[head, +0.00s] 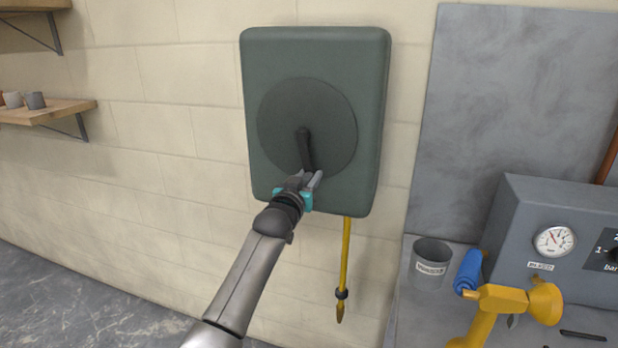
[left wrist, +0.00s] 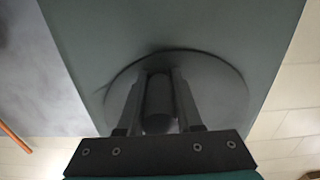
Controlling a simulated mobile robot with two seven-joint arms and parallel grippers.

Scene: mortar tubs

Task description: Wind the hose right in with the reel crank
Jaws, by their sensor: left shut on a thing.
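The green hose reel box (head: 263,60) hangs on the block wall, with a dark round disc (head: 330,105) on its front. The black crank (head: 304,145) runs from the disc's middle downward, slightly to the right. My left gripper (head: 312,180) is shut on the crank's handle at its lower end. In the left wrist view the dark handle (left wrist: 158,100) stands between the two fingers of the gripper (left wrist: 158,95). The yellow hose (head: 346,250) hangs from the box's underside, with a black collar and a brass-coloured nozzle at its end. My right gripper is not in view.
A grey bench at the right holds a grey labelled tub (head: 431,264), a blue roll (head: 469,271), a yellow tool (head: 490,305) and a grey box with a pressure gauge (head: 555,240). Wooden shelves (head: 45,112) are at the left. The wall around the reel is clear.

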